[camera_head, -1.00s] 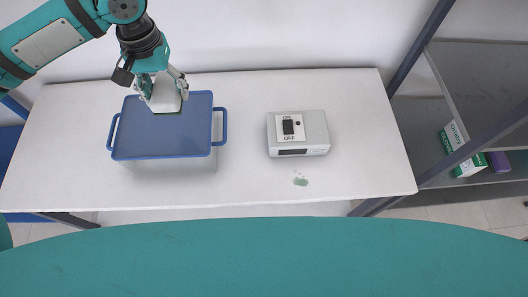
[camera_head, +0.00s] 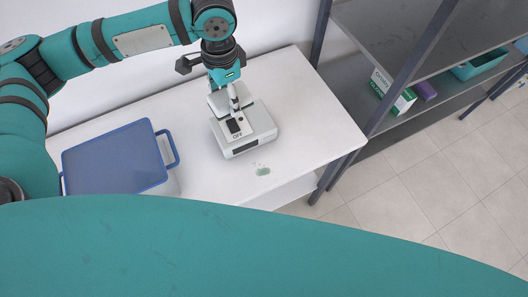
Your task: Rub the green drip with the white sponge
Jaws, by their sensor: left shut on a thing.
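The green drip (camera_head: 263,171) is a small smear on the white table, just in front of the switch box. My left gripper (camera_head: 224,99) is shut on the white sponge (camera_head: 216,101), which shows only partly between and behind the fingers. The gripper is over the back of the grey switch box (camera_head: 262,122), behind the drip and apart from it. Whether the sponge touches the box is hard to tell. My right gripper is not in view.
A bin with a blue lid (camera_head: 110,160) and blue handles stands on the white table (camera_head: 310,120) at left. The table is bare to the right of the switch box. A grey shelf (camera_head: 400,40) with small boxes (camera_head: 392,92) stands at right.

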